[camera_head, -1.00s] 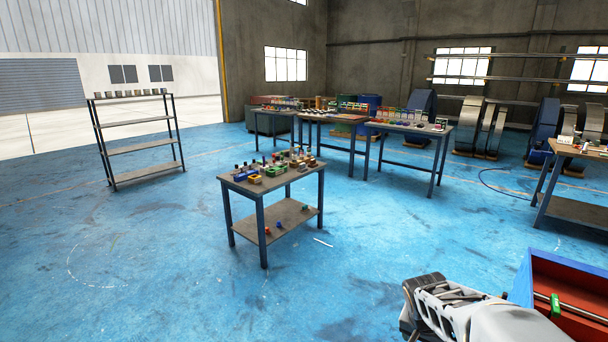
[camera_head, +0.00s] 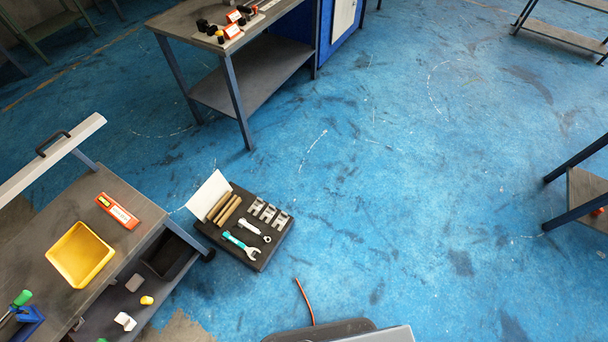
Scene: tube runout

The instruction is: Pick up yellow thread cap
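A small yellow piece (camera_head: 147,300) lies on the lower shelf of the cart at the lower left. Another small yellow piece (camera_head: 221,37) stands on the workbench at the top, beside black pieces (camera_head: 203,25) and red-and-white labels (camera_head: 233,31). Both are too small to tell which, if either, is the yellow thread cap. My gripper is not in view, and nothing is seen held.
The workbench (camera_head: 175,18) stands behind. Shelving is at the right edge. The blue floor (camera_head: 400,170) between is largely clear.

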